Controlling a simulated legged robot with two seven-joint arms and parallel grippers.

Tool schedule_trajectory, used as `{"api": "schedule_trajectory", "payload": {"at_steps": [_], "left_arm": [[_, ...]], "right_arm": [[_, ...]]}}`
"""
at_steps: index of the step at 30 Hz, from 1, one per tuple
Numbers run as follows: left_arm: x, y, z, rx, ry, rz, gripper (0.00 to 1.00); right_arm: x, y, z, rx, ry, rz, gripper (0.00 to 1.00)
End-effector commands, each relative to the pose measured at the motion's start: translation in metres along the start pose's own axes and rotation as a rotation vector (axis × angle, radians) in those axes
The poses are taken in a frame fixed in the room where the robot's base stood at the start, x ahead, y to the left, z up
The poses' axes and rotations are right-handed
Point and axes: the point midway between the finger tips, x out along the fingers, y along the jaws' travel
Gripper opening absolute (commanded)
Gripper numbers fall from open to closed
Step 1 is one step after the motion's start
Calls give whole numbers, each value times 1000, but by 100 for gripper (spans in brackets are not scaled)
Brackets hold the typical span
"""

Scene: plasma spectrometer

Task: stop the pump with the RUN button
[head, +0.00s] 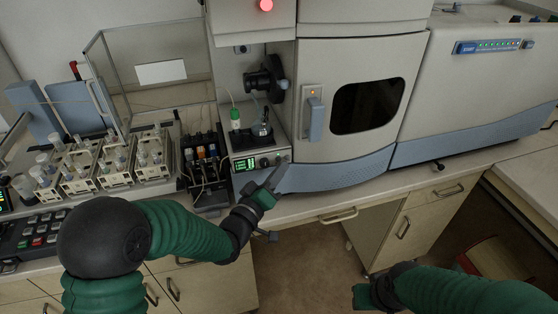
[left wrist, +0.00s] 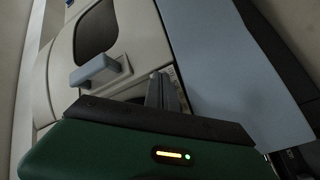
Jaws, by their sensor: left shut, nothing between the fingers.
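In the head view, a small control panel (head: 258,162) with a green lit display and knobs or buttons sits low on the front of the spectrometer's left section. I cannot read which one is RUN. My left gripper (head: 277,174) is shut and empty, its fingertips at the panel's right end; contact cannot be told. The fingers hide part of that end. In the left wrist view, the shut fingers (left wrist: 160,90) point at the instrument front, and the panel is mostly hidden. My right gripper (head: 366,295) hangs low at the bottom, its fingers not clear.
A black round pump-like head (head: 264,80) is above a green-capped bottle (head: 235,119) and a small flask (head: 262,127). Sample racks (head: 80,170) stand at left, beside tubing in a dark holder (head: 204,160). The chamber door has a blue handle (head: 315,119). A drawer handle (head: 338,215) juts out below.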

Motion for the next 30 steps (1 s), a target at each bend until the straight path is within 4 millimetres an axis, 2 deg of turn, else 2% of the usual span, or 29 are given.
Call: {"api": "schedule_trajectory", "payload": {"at_steps": [30], "left_arm": [[6,-3,-6,0,0,0,0]], "right_arm": [[0,0,0,0,0,0,36]]}}
